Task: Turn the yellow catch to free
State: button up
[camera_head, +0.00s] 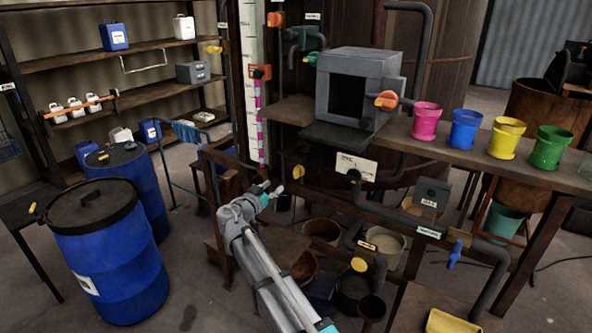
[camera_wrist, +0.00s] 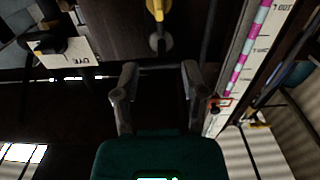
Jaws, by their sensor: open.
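The yellow catch (camera_head: 298,172) is on the dark front below the bench, between the striped scale and the white label plate. In the wrist view the yellow catch (camera_wrist: 157,10) is at the top centre, partly cut off by the frame edge, with a grey round piece at its end. My gripper (camera_head: 275,191) is to the lower left of the catch in the head view. In the wrist view my gripper (camera_wrist: 158,80) is open and empty, its fingers pointing toward the dark panel. The catch lies beyond the fingertips and apart from them.
The scale with magenta marks (camera_head: 259,110) stands left of the catch. The label plate (camera_head: 356,166) and a dark pipe (camera_head: 385,212) are to its right. A grey box (camera_head: 358,85) and coloured pots (camera_head: 465,130) stand on the bench above. Blue drums (camera_head: 105,255) stand at left.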

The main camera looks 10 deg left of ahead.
aim_at(295, 170)
jog(key=x, duration=1.3)
jog(key=shift+w+d, duration=0.2)
jog(key=shift+w, duration=0.15)
jog(key=shift+c, duration=0.3)
grip_shut()
